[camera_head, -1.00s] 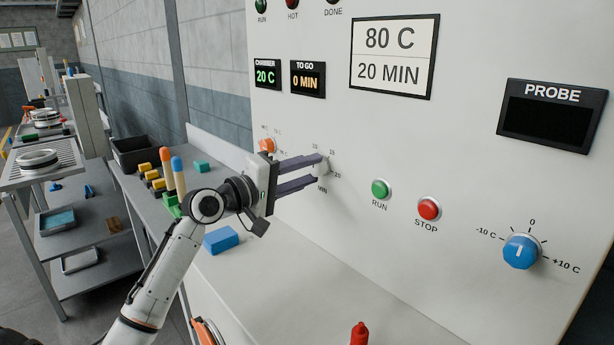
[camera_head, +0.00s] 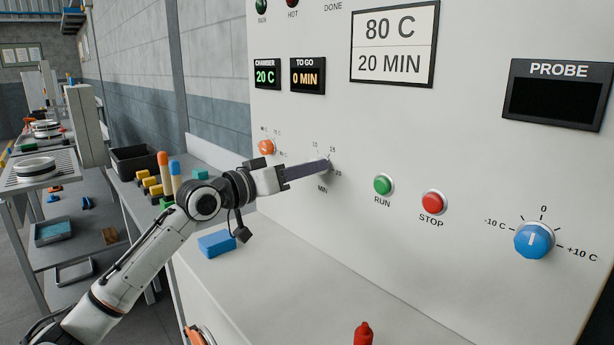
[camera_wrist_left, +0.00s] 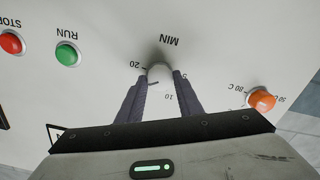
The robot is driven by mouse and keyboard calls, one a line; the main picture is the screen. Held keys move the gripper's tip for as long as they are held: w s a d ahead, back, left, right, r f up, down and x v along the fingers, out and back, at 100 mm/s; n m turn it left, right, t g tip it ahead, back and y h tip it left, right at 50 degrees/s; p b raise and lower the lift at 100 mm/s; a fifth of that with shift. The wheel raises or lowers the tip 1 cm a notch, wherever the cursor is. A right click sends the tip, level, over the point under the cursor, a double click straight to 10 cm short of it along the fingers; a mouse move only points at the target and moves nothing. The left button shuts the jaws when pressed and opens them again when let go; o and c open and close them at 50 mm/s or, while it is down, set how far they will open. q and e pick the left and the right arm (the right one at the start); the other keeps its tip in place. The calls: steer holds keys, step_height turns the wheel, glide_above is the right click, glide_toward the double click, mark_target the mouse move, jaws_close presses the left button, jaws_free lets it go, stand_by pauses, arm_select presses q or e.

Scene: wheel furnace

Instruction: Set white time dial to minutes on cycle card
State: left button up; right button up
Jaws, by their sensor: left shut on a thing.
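The cycle card (camera_head: 394,46) reads 80 C and 20 MIN. The white time dial (camera_wrist_left: 159,74) sits between the fingertips of my left gripper (camera_wrist_left: 159,79), which is shut on it at the panel. In the left wrist view, which is upside down, 20 is left of the dial, 5 right and 10 below. A short dark mark on the dial faces lower left; its exact reading cannot be told. In the head view my left gripper (camera_head: 325,166) hides most of the dial. My right gripper is not in view.
The orange dial (camera_head: 266,147) is left of the gripper. Green RUN (camera_head: 383,185) and red STOP (camera_head: 434,202) buttons and a blue dial (camera_head: 534,240) are to its right. TO GO display (camera_head: 308,76) reads 0 MIN. A blue block (camera_head: 216,244) lies on the ledge below.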

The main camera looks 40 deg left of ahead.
arm_select(q)
steer(key=shift+f+m+b, duration=0.1)
steer(key=shift+m+b, duration=1.2)
steer(key=shift+m, duration=2.9)
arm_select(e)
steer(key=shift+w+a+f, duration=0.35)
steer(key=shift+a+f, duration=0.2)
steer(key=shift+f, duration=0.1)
arm_select(q)
steer(key=o, duration=1)
steer(key=shift+o, duration=0.2)
steer(key=shift+s, duration=0.15)
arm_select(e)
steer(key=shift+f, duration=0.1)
arm_select(q)
steer(key=s+b, duration=0.1)
steer(key=s, duration=0.9)
steer(key=shift+a+b, duration=0.3)
steer(key=shift+a, duration=0.1)
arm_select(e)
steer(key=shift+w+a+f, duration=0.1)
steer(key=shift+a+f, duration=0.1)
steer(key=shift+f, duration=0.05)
